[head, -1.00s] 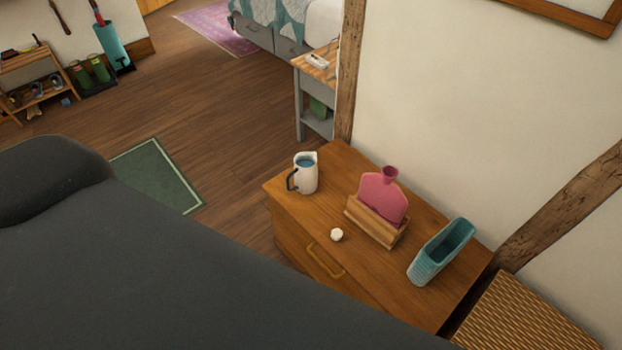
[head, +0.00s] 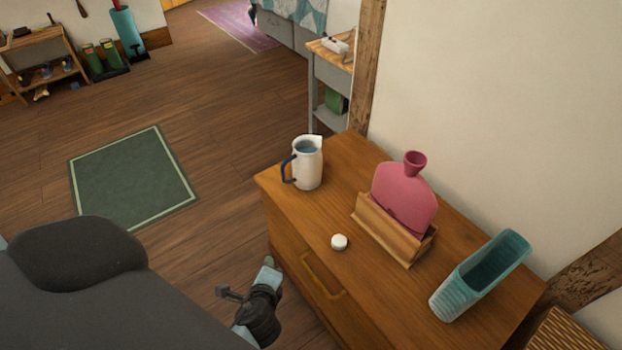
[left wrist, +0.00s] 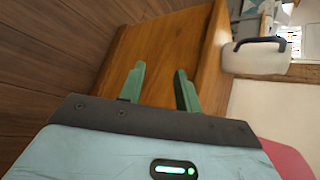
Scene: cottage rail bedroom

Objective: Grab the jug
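The jug (head: 308,162) is white with a dark blue handle on its left side and blue inside. It stands upright on the far left end of the wooden dresser (head: 322,214). A dark and teal part of one of my arms shows in the head view, low in front of the dresser. My right gripper is not in view.
On the dresser are a small white round object (head: 339,242), a pink bottle-shaped vase (head: 403,196) in a wooden holder (head: 385,233), and a teal ribbed container (head: 478,278). A wall runs behind. A green mat (head: 132,178) lies on open floor at left.

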